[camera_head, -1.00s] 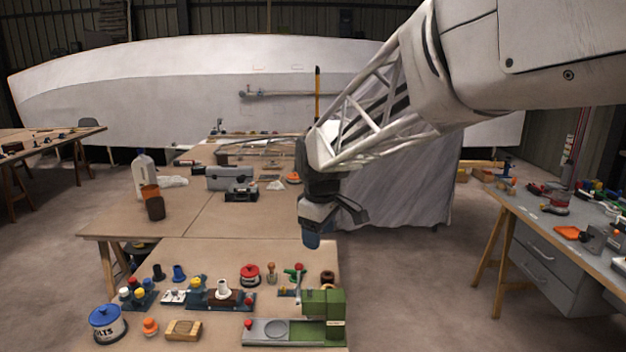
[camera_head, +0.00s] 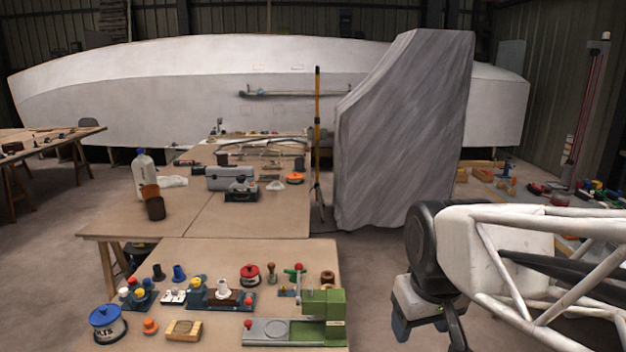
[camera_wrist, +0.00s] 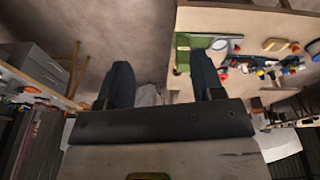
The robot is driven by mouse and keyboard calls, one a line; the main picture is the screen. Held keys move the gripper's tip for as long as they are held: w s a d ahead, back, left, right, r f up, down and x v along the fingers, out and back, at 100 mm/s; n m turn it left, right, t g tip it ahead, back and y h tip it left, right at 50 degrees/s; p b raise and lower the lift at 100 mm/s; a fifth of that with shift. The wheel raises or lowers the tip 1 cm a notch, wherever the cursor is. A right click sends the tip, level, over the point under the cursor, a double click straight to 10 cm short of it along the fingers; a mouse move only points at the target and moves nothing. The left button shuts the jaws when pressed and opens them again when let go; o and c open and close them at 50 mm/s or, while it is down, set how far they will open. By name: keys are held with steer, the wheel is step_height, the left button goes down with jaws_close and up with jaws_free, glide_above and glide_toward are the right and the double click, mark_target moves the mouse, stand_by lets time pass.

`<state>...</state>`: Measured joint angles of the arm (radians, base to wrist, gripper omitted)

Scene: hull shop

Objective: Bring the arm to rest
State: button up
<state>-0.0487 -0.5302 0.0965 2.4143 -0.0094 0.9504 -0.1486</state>
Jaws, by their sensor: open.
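My arm is folded in at the lower right of the head view. My gripper (camera_head: 425,328) hangs there pointing down, to the right of the near workbench (camera_head: 225,262) and apart from it. In the wrist view my gripper's two dark fingers (camera_wrist: 162,85) stand wide apart with nothing between them. Beyond them lie the bare floor and a grey-white cloth patch. The fingertips are partly cut off in the head view.
The near bench holds a green machine (camera_head: 322,303), a blue-lidded tin (camera_head: 107,323), a wooden block (camera_head: 184,330) and several small fittings. A tall grey draped sheet (camera_head: 405,130) stands behind my arm. A white hull (camera_head: 190,85) fills the back. Floor right of the bench is clear.

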steer(key=s+d+f+m, duration=0.2)
steer(key=s, duration=0.4)
steer(key=shift+s+f+m, duration=0.25)
steer(key=shift+f+m, duration=0.05)
steer(key=shift+f, duration=0.05)
